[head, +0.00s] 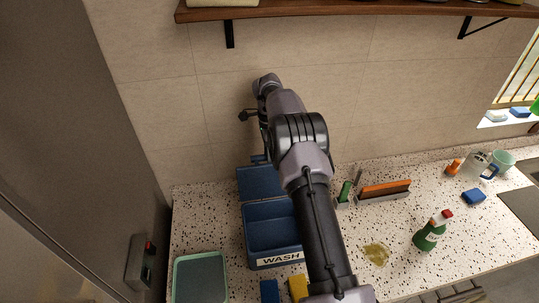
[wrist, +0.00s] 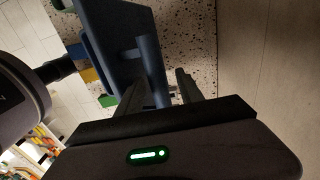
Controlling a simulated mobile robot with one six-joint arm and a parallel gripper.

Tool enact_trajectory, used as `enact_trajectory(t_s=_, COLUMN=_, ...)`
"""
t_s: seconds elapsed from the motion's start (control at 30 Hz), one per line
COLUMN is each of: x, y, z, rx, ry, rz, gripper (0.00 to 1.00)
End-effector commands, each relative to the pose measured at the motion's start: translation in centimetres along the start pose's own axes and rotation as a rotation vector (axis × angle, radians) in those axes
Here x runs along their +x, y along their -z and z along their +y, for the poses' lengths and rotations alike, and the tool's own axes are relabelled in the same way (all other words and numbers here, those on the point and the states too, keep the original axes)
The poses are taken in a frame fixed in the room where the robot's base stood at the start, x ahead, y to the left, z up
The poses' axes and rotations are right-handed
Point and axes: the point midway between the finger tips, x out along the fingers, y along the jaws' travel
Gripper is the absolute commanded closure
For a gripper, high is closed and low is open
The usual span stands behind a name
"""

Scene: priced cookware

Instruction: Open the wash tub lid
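The blue wash tub (head: 277,257), labelled WASH, stands on the counter in the head view, partly behind my arm. Its inside shows. Its blue lid (head: 260,183) stands raised at the tub's back edge, leaning toward the wall. In the wrist view the blue lid (wrist: 112,18) fills the upper left, with a raised blue bar or edge beside my fingers. My gripper (wrist: 160,92) has its two dark fingers apart, with a gap beside the right finger. It is close to the blue part; contact is unclear. In the head view the fingers are mostly hidden.
A green-rimmed tray (head: 200,278), a blue sponge (head: 269,291) and a yellow sponge (head: 298,287) lie in front. A tiled wall is behind; a shelf (head: 350,11) hangs above.

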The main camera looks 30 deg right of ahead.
Motion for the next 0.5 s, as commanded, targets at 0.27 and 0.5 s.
enact_trajectory(t_s=0.27, x=-0.6, y=0.0, z=-0.1, rx=-0.001, ry=0.003, rz=0.001, gripper=0.56)
enact_trajectory(t_s=0.5, x=-5.5, y=0.0, z=-0.1, rx=0.0, ry=0.006, rz=0.0, gripper=0.56)
